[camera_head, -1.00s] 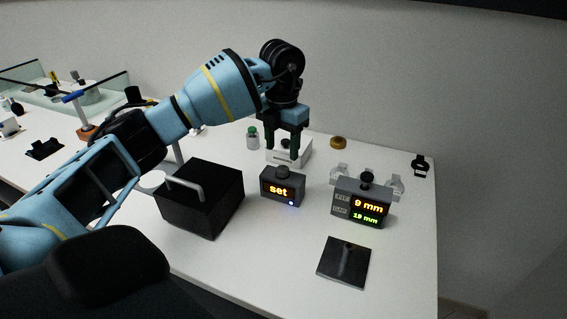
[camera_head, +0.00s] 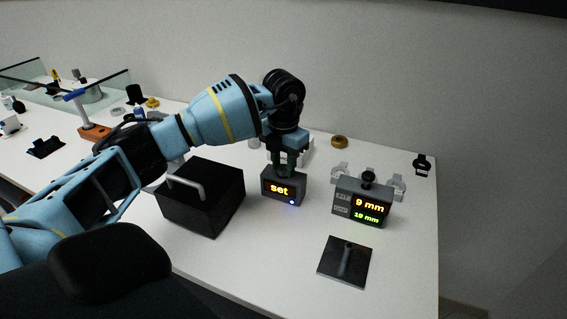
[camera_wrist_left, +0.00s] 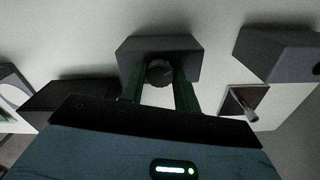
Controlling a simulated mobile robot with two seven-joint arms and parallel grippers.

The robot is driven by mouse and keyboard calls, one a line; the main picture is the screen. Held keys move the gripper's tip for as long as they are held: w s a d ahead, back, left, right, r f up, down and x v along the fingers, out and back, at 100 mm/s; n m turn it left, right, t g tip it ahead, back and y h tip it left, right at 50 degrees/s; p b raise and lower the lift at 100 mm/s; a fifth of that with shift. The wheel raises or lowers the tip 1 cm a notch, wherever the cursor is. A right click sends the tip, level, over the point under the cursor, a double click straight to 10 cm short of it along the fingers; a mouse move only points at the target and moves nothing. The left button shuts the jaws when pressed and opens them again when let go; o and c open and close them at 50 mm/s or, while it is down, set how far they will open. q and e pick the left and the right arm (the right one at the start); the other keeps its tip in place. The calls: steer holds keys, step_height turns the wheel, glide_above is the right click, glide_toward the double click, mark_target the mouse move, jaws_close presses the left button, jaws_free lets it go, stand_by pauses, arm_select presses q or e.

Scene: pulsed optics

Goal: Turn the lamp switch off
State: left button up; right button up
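A small dark box (camera_head: 284,188) with an orange "set" display and a lit blue-white dot stands mid-table. A round dark knob (camera_wrist_left: 160,72) is on its top. My left gripper (camera_head: 287,165) points down over this box, with its green fingers on either side of the knob; it also shows in the wrist view (camera_wrist_left: 159,85). The fingers are apart, and a narrow gap seems to show beside the knob. The knob is mostly hidden in the head view. No part is clearly labelled as a lamp switch. My right gripper is not in view.
A black box with a handle (camera_head: 201,199) stands just left of the set box. A display unit (camera_head: 362,203) reading "9 mm" and "19 mm" stands to the right. A dark square plate (camera_head: 344,262) lies in front.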

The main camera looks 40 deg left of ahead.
arm_select(q)
steer(key=c, duration=0.4)
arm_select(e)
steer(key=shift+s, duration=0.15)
arm_select(q)
steer(key=shift+r+n+p, duration=0.25)
steer(key=shift+n+p, duration=0.3)
steer(key=shift+n, duration=0.05)
steer(key=n+p, duration=0.4)
steer(key=n, duration=0.2)
steer(key=shift+r+n+p, duration=0.15)
steer(key=shift+n+p, duration=0.15)
steer(key=shift+n, duration=0.1)
steer(key=shift+n+p, duration=0.5)
steer(key=shift+n, duration=0.6)
steer(key=shift+f+n+p, duration=0.3)
steer(key=shift+n+p, duration=0.05)
steer(key=shift+n, duration=0.55)
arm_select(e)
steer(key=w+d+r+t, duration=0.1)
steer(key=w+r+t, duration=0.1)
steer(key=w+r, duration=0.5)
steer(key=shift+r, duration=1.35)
arm_select(q)
steer(key=o, duration=1)
steer(key=shift+f, duration=0.1)
